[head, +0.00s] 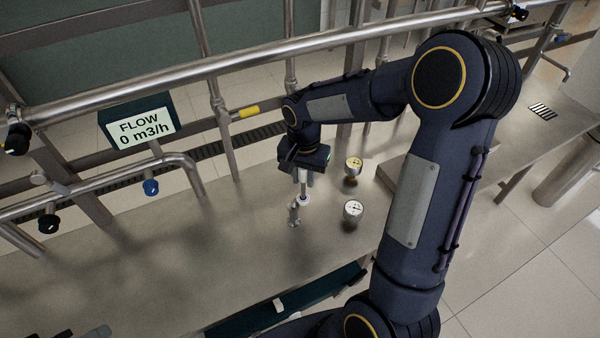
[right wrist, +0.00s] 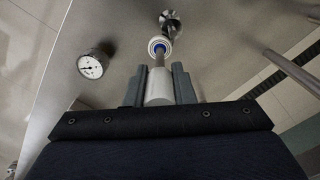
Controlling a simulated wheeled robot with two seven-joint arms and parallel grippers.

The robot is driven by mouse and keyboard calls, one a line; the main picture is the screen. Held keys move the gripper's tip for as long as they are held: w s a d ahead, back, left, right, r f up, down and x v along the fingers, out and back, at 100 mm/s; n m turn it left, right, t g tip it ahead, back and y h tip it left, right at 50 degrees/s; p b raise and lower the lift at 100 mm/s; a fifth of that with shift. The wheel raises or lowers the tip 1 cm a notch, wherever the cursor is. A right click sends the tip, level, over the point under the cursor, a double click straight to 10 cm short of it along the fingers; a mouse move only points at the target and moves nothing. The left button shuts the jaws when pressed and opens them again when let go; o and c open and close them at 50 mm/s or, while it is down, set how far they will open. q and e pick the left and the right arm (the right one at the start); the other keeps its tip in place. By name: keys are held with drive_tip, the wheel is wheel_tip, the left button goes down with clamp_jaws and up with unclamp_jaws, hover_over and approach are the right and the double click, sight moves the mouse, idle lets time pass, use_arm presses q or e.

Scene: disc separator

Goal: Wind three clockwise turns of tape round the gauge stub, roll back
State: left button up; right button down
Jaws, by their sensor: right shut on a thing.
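My right gripper (head: 303,172) points down over the bench. In the right wrist view its two grey jaws (right wrist: 159,84) are shut on a white cylindrical handle (right wrist: 159,90). A thin metal rod runs from the handle to a small white roll with a blue ring (right wrist: 159,45). The roll also shows below the gripper in the head view (head: 304,199). A metal stub (head: 294,214) stands on the bench just beside and below the roll; in the wrist view the stub (right wrist: 170,18) is just beyond it. I cannot tell if they touch. My left gripper is not in view.
Pipes and a FLOW display (head: 140,124) line the back. A dark tray (head: 315,292) is at the front. The bench (head: 150,270) is clear at left.

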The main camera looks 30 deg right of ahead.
drive_tip(key=shift+s, duration=0.35)
drive_tip(key=shift+s+a, duration=0.45)
drive_tip(key=shift+s, duration=0.3)
drive_tip(key=shift+s+a+b, duration=0.2)
drive_tip(key=shift+a+b, duration=0.05)
drive_tip(key=shift+a, duration=0.2)
drive_tip(key=shift+s+a+b, duration=0.2)
drive_tip(key=shift+a, duration=0.25)
